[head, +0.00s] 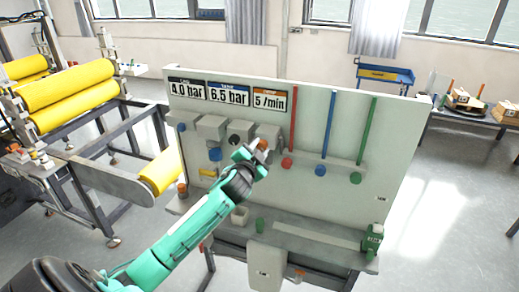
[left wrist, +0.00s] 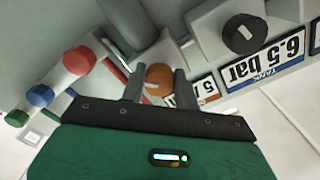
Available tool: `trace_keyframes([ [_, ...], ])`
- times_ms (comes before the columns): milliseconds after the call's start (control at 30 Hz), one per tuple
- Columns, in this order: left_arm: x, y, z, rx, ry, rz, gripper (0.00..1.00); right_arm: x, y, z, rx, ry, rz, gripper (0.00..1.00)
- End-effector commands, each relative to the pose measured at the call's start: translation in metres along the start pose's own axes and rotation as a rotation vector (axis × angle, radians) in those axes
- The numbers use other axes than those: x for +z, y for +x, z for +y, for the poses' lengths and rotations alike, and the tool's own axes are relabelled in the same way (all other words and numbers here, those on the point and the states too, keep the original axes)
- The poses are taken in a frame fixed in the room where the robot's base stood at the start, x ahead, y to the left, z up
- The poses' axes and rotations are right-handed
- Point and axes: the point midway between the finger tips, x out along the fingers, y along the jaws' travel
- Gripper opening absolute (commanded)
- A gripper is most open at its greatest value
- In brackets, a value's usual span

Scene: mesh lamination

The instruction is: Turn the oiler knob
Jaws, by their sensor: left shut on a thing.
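The orange oiler knob (head: 263,144) sits on the upright panel below the orange-edged "5 /min" label (head: 269,102). In the left wrist view the orange knob (left wrist: 158,77) has a pale mark on its face and lies between the two fingers. My left gripper (head: 257,151) reaches the panel from the lower left and partly hides the knob. In the left wrist view the gripper (left wrist: 159,86) is shut on the knob, one finger on each side. My right gripper is not in view.
A black knob on a grey block (left wrist: 244,34) is beside the gripper. Red (head: 287,163), blue (head: 320,170) and green (head: 355,178) ball ends stand to the right under coloured tubes. Yellow rollers (head: 68,86) are at the left. A blue bench (head: 385,75) stands behind.

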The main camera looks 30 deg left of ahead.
Motion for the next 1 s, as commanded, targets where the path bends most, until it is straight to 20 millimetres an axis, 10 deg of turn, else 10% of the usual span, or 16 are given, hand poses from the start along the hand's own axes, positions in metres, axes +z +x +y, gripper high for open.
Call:
trace_keyframes([
  [467, 0.0007, -0.0002, 0.0010, 0.002, 0.012, -0.001, 0.08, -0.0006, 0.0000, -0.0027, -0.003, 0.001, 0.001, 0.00],
  [500, 0.0007, -0.0002, 0.0010, 0.002, 0.012, -0.001, 0.39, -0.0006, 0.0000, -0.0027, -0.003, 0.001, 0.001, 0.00],
  [567, 0.0006, -0.0002, 0.0009, 0.001, 0.011, -0.001, 0.51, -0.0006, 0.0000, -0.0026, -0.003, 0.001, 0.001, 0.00],
  [1000, 0.0016, -0.0080, 0.0014, 0.000, 0.011, 0.000, 0.53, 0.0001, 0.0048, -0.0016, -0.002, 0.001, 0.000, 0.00],
])
